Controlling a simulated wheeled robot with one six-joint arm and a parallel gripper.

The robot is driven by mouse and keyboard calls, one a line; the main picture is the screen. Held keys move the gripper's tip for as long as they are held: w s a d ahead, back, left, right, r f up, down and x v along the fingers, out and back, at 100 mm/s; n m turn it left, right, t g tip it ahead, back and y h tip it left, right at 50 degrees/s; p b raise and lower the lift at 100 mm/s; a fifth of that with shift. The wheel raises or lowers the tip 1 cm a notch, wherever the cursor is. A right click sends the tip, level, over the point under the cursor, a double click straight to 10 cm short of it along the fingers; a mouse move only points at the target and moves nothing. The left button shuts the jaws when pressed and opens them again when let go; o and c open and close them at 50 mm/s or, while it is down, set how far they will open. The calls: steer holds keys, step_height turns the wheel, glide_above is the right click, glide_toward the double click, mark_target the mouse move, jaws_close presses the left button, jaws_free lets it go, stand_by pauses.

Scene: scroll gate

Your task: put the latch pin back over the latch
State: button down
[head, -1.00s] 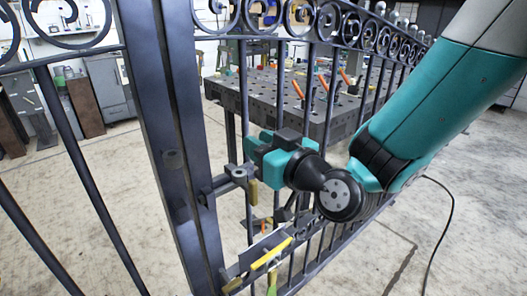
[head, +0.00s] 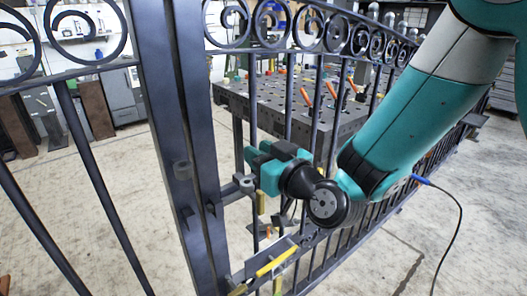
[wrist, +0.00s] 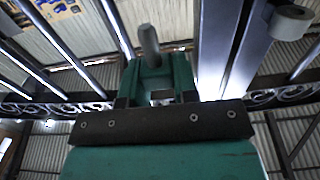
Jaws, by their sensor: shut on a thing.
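My teal gripper (head: 258,162) is in front of the dark metal gate, just right of its thick upright posts. In the wrist view its fingers (wrist: 160,78) are shut on a grey rounded rod, which I take for the latch pin (wrist: 148,42). In the head view the gripper hides the pin. A short grey cylinder on a bar (head: 246,185) sits just below and left of the fingertips. I cannot tell which part is the latch.
The gate's bars and scrolls (head: 300,28) run to the back right, close beside my arm. A perforated dark table (head: 325,115) stands behind them. A lower bar with a yellow piece (head: 276,262) sits below the gripper. A black cable (head: 455,215) lies at right.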

steer(key=shift+f+p+x, duration=0.25)
steer(key=shift+p+x, duration=0.65)
steer(key=shift+x, duration=0.15)
steer(key=shift+f+p+x, duration=0.2)
steer(key=shift+p+x, duration=0.7)
steer(key=shift+x, duration=0.15)
steer(key=shift+w+a+f+p, duration=0.15)
steer(key=shift+w+a+p, duration=0.2)
steer(key=shift+p, duration=0.2)
steer(key=shift+f+b, duration=1.35)
steer(key=shift+d+f+b, duration=0.1)
steer(key=shift+f+b, duration=1.35)
steer(key=shift+b, duration=0.25)
steer(key=c, duration=0.8)
jaws_free()
steer(key=shift+s+d, duration=0.1)
